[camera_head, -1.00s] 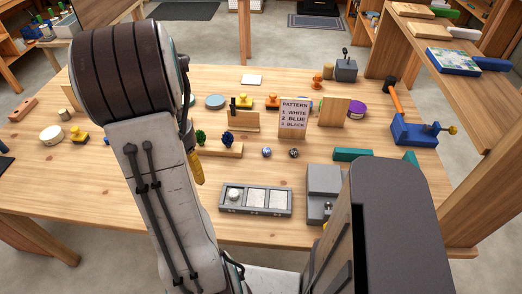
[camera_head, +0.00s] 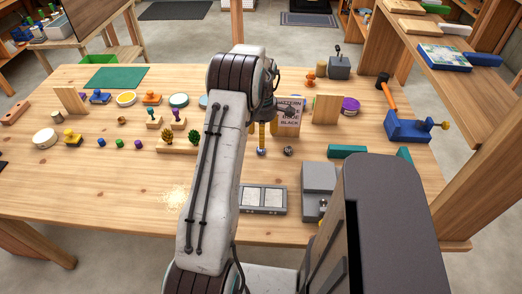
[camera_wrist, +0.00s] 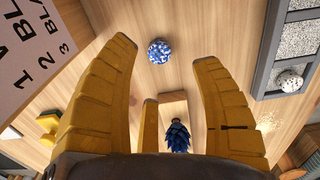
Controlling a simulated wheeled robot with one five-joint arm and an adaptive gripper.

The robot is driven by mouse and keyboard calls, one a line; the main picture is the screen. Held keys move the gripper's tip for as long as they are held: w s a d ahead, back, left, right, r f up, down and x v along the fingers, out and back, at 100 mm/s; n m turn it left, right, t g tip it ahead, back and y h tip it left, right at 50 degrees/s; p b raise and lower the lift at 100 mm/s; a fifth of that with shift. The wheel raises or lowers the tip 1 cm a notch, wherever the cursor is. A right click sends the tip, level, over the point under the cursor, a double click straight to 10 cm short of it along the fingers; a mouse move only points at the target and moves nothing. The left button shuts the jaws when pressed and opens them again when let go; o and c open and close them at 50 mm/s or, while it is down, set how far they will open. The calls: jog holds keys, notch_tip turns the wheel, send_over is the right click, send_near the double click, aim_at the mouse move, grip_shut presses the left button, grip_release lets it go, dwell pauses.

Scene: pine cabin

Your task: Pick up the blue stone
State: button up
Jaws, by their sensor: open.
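The blue stone (camera_head: 261,152), small and speckled, lies on the table in front of the pattern sign. In the wrist view the blue stone (camera_wrist: 160,51) shows between the tips of my yellow fingers, apart from them. My gripper (camera_wrist: 167,62) is open and empty. In the head view my gripper (camera_head: 262,138) points down just above and behind the blue stone; only part of its fingers shows.
A dark stone (camera_head: 288,152) lies close to the right of the blue one. The pattern sign (camera_head: 290,118) stands behind. A blue tufted piece (camera_wrist: 177,138) shows below the fingers.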

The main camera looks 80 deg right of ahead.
aim_at(261, 150)
jog(key=shift+n, duration=0.3)
jog(key=shift+f, duration=0.45)
jog(key=shift+w+f+p, duration=0.15)
jog(key=shift+f+p, duration=0.6)
jog(key=shift+f, duration=2.4)
grip_shut()
